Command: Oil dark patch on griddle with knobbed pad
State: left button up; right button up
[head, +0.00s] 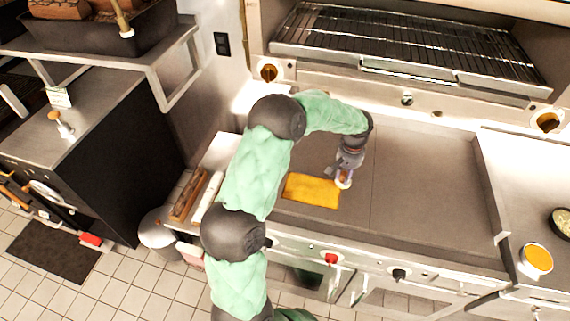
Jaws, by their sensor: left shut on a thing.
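The griddle (420,185) is a wide grey plate in the middle right. A flat yellow-orange rectangle (312,191) lies on its left part; I cannot tell whether it is an oiled patch or a separate sheet, and no dark patch shows clearly. My left gripper (344,178) points down at the rectangle's upper right corner and is shut on a small pad (344,184) with a pale rim and a brownish top, mostly hidden by the fingers. The pad is at or just above the plate; contact is unclear. My right gripper is out of view.
A round container with yellow-orange contents (537,259) stands on the right counter, by a dark bowl (562,222). A wire rack (410,50) sits in the oven above the griddle. Raised walls border the griddle. Its middle and right are clear.

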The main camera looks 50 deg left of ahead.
aim_at(345, 173)
pick_arm(q)
jog(key=shift+r+p, duration=0.7)
jog(key=shift+r, duration=0.8)
jog(key=shift+a, duration=0.1)
